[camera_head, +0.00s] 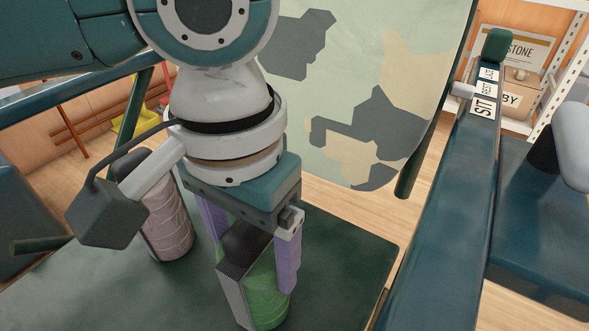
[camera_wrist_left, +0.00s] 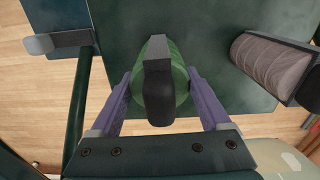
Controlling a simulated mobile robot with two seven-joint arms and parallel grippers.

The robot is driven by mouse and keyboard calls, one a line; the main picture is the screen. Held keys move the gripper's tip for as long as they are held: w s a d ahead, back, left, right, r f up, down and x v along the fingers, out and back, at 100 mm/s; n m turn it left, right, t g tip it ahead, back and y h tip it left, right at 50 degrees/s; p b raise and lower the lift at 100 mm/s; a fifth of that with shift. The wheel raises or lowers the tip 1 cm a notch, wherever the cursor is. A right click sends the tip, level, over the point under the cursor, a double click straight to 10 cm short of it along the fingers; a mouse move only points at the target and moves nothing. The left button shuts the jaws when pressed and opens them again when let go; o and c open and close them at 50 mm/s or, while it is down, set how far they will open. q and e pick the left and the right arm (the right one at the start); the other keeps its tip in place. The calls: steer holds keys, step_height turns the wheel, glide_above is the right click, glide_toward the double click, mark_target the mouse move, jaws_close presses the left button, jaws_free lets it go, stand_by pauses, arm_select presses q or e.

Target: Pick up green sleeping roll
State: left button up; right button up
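The green sleeping roll (camera_head: 265,292) stands upright on a dark green surface, with a black top and a grey strap piece on its side. It also shows in the left wrist view (camera_wrist_left: 180,88). My left gripper (camera_head: 252,266) points down over it, with one purple finger on either side of its upper part. In the left wrist view the fingers (camera_wrist_left: 160,76) are spread wide, with the roll between them; the gaps look narrow, and contact is hard to tell. My right gripper is not in view.
A pinkish-grey roll (camera_head: 168,215) stands left of the green one, also in the wrist view (camera_wrist_left: 270,65). The dark green surface (camera_head: 345,250) is bare to the right. A camouflage sheet (camera_head: 350,90) hangs behind. A blue beam (camera_head: 440,210) runs along the right side.

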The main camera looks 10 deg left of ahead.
arm_select(q)
steer(key=c, duration=1)
steer(key=shift+c, duration=0.7)
steer(key=shift+r, duration=0.15)
